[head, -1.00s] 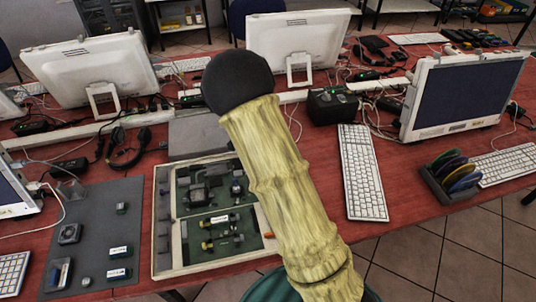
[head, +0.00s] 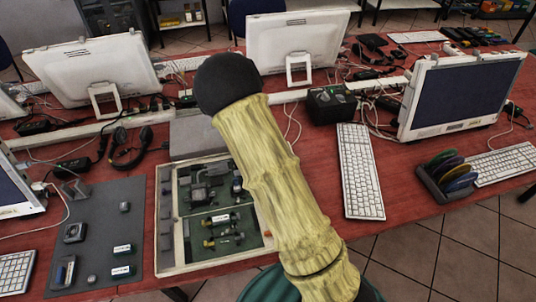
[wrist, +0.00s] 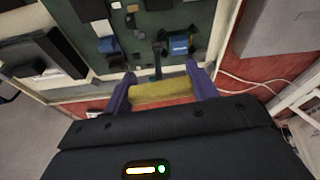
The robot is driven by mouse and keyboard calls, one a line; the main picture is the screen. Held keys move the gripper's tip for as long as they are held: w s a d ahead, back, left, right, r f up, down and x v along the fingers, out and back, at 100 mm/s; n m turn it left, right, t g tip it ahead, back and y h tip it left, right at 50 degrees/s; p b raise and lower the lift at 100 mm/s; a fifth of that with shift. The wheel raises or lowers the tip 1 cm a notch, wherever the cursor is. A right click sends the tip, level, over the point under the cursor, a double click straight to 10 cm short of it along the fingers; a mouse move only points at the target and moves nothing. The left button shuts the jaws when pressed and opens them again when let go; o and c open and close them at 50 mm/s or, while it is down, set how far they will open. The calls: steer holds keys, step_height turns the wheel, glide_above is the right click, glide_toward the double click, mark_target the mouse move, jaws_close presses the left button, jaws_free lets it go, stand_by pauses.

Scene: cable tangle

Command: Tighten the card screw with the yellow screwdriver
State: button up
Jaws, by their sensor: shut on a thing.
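The yellow screwdriver (wrist: 165,92) lies between the two purple fingers of my gripper (wrist: 163,87) in the wrist view. My gripper is shut on its yellow handle. A dark shaft (wrist: 157,62) runs from the handle toward the green board. The open computer case (head: 158,225), with a pale rim and a green board inside, lies on the table in the head view. Its near rim also shows below the board in the wrist view (wrist: 85,91). A blue part (wrist: 180,44) sits right of the shaft. I cannot make out the card screw. My arm hides the gripper in the head view.
A grey mat (head: 105,225) with several loose parts lies left of the case. A keyboard (head: 359,172) and a rack of coloured discs (head: 446,178) stand to the right. Monitors (head: 93,75) and cables fill the back of the red table.

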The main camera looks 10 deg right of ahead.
steer(key=shift+r+p, duration=2.65)
steer(key=shift+r, duration=0.55)
